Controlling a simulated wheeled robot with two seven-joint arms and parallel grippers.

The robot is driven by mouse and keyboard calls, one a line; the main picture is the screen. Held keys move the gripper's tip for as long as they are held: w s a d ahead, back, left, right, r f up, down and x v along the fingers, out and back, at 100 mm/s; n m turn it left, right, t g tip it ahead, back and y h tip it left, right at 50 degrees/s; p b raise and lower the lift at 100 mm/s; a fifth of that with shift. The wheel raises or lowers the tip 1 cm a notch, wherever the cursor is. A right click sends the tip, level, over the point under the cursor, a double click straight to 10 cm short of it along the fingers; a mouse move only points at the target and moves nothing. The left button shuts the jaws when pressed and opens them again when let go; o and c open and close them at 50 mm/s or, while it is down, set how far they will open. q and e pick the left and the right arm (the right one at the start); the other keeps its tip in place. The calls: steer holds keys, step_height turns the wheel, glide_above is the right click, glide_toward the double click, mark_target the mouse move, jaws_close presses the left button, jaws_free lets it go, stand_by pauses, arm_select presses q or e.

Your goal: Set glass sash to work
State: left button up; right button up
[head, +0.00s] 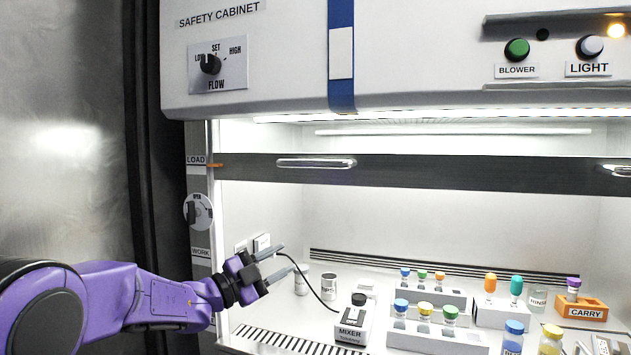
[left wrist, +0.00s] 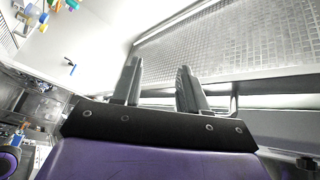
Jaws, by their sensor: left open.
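The glass sash of the safety cabinet shows as a dark lower rail (head: 420,173) across the opening, with a silver handle (head: 316,163) at left and another (head: 617,170) at the right edge. An orange pointer (head: 215,165) at its left end is level with the LOAD label (head: 196,160). The WORK label (head: 201,252) is lower on the side post. My left gripper (head: 287,258) is open and empty, below the left handle and apart from it. Its two fingers also show in the left wrist view (left wrist: 160,75), with nothing between them. My right gripper is out of view.
Inside the cabinet stand a mixer (head: 352,320), vial racks (head: 436,337) with coloured caps, and an orange CARRY rack (head: 583,308). The FLOW knob (head: 210,64), BLOWER button (head: 517,50) and LIGHT button (head: 590,47) are above.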

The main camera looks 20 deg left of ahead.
mark_target(310, 163)
arm_select(q)
steer(key=s+r+m+g+h+p, duration=0.25)
steer(key=r+m, duration=0.35)
steer(key=r, duration=0.4)
steer(key=s+r+m+g+h+p, duration=0.1)
steer(key=s+r+m, duration=0.2)
steer(key=r+m, duration=0.5)
steer(key=w+d+r+n+p, duration=0.1)
steer(key=w+d, duration=0.1)
steer(key=w+d+r+p, duration=0.1)
steer(key=w+d, duration=0.1)
steer(key=w+d+r+n+p, duration=0.1)
steer(key=w+d, duration=0.2)
steer(key=shift+d+n+y+p, duration=0.1)
steer(key=shift+n+y+p, duration=0.2)
steer(key=shift+y+p, duration=0.05)
steer(key=shift+w+d+f, duration=0.1)
steer(key=shift+w+d, duration=0.1)
steer(key=shift+w, duration=0.15)
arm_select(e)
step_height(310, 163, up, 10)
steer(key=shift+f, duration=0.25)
arm_select(q)
jaws_close()
steer(key=shift+f, duration=0.1)
